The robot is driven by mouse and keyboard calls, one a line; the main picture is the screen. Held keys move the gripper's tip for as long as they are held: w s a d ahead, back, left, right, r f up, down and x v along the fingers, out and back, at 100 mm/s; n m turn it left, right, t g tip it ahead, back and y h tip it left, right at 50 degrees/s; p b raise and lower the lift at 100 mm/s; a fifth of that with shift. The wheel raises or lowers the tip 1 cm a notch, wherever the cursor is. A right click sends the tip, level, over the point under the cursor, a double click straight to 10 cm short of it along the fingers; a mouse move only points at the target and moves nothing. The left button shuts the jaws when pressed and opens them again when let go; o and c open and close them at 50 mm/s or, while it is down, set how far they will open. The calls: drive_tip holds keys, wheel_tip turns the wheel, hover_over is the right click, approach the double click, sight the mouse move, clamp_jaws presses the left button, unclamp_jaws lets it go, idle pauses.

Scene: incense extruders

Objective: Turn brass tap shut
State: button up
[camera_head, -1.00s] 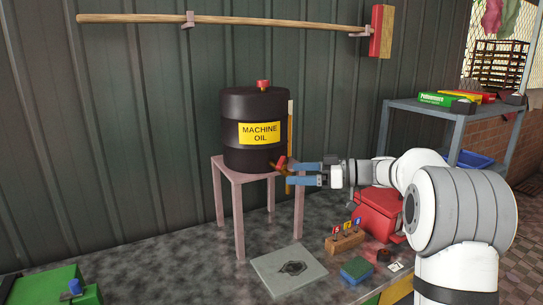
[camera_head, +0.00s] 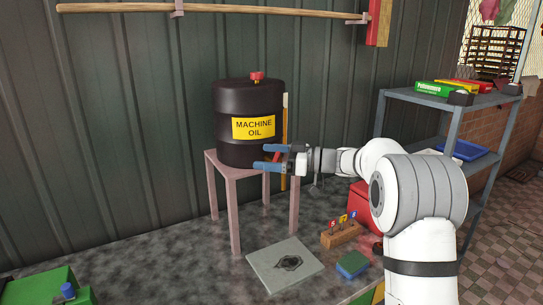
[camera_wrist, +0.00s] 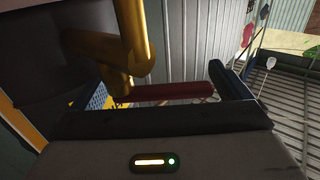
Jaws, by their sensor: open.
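A black drum (camera_head: 240,100) labelled MACHINE OIL stands upright on a pinkish stand (camera_head: 212,163). Its brass tap shows large in the wrist view (camera_wrist: 135,40), with a red lever (camera_wrist: 180,93) reaching sideways below it. In the head view the tap is mostly hidden by my gripper, with a bit of the red lever (camera_head: 278,156) showing. My gripper (camera_head: 263,157) is open, its blue fingers one above the other at the drum's lower right. In the wrist view the red lever lies between the two fingers; I cannot tell whether either touches it.
A grey plate (camera_head: 268,264) with a dark stain lies on the speckled floor surface below the stand. A grey shelf (camera_head: 456,112) stands farther right.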

drive_tip(key=shift+c, duration=0.6)
drive_tip(key=c, duration=1.2)
drive_tip(key=shift+d, duration=0.2)
drive_tip(key=shift+a+r, duration=0.1)
